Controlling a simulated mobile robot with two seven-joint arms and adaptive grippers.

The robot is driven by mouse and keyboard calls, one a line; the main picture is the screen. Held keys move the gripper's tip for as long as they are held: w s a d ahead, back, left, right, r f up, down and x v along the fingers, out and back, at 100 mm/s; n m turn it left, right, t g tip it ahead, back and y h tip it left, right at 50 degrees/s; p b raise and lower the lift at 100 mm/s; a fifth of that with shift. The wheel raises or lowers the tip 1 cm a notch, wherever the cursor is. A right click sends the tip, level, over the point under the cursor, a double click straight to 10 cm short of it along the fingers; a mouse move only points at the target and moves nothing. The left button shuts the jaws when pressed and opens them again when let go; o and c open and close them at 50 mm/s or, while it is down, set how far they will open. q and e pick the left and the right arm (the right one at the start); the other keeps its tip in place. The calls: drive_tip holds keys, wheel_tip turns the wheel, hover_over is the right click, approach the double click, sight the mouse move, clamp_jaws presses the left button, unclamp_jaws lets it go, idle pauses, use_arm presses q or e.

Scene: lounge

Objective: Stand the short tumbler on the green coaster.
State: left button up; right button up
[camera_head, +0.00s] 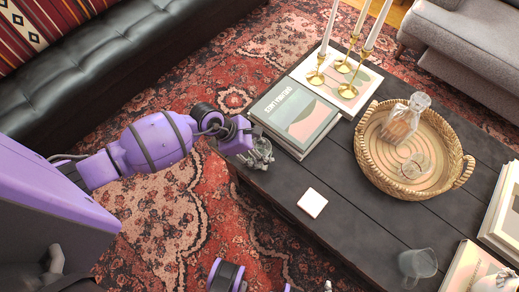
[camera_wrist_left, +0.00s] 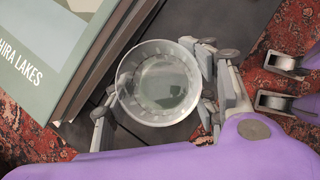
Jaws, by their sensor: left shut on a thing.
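My left gripper (camera_head: 258,154) is shut on a clear, round short tumbler (camera_wrist_left: 158,84) at the table's left edge, beside the grey-green book. In the left wrist view, the gripper's fingers (camera_wrist_left: 160,100) lie on both sides of the tumbler, and I look down into its open mouth. A grey-green tint shows through its base. I cannot tell whether a green coaster lies under it, or whether it touches the table. The only coaster I make out plainly is a pale square one (camera_head: 312,202) on the table. Only a small part of my right arm shows at the bottom edge.
The dark table (camera_head: 345,235) is clear around the pale coaster. Books (camera_head: 297,118) and brass candlesticks (camera_head: 347,90) stand behind. A wicker tray (camera_head: 366,160) holds a decanter (camera_head: 403,120) and a glass (camera_head: 413,167).

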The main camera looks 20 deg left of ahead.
use_arm(q)
drive_tip(key=o, duration=1.4)
drive_tip(key=shift+f, duration=0.1)
drive_tip(key=p+v, duration=0.1)
drive_tip(key=v, duration=1.1)
drive_tip(key=shift+d, duration=0.1)
